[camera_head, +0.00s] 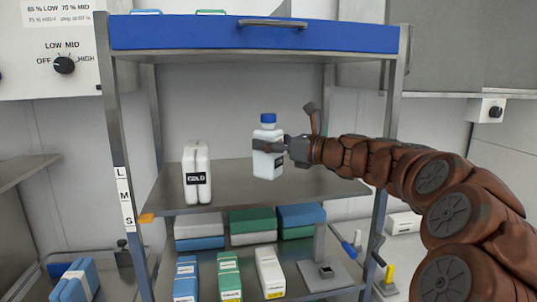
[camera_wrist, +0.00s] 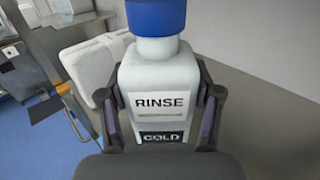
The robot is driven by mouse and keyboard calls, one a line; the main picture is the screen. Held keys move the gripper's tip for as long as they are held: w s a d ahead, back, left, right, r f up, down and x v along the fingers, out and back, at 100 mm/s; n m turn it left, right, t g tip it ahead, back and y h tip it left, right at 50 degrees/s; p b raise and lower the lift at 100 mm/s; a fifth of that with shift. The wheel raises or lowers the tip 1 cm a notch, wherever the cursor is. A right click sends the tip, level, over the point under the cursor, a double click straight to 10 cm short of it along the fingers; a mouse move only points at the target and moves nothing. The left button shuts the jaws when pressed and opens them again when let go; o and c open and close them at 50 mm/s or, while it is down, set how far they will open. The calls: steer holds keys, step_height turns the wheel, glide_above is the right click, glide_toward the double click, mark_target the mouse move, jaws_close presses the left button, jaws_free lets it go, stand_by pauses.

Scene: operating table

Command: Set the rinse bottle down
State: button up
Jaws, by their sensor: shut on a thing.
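The rinse bottle (camera_head: 268,150) is white with a blue cap and a dark label. My gripper (camera_head: 270,146) is shut on its body from the right and holds it upright at the middle shelf (camera_head: 330,187). In the wrist view the bottle (camera_wrist: 160,75) reads "RINSE" and "COLD", with a finger on each side. Whether its base touches the shelf I cannot tell for sure.
A white double pack marked "COLD" (camera_head: 197,173) stands on the same shelf to the left. The shelf between and to the right is clear. Metal posts (camera_head: 377,160) flank the shelf. Boxes (camera_head: 229,275) fill the level below.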

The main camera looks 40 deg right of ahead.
mark_target(269, 155)
steer(key=shift+w+d, duration=0.25)
steer(key=shift+w, duration=0.1)
steer(key=shift+f+p, duration=0.4)
steer(key=shift+f, duration=1.35)
steer(key=shift+f, duration=0.15)
steer(key=o, duration=1.7)
steer(key=b+v, duration=0.3)
steer(key=v, duration=0.9)
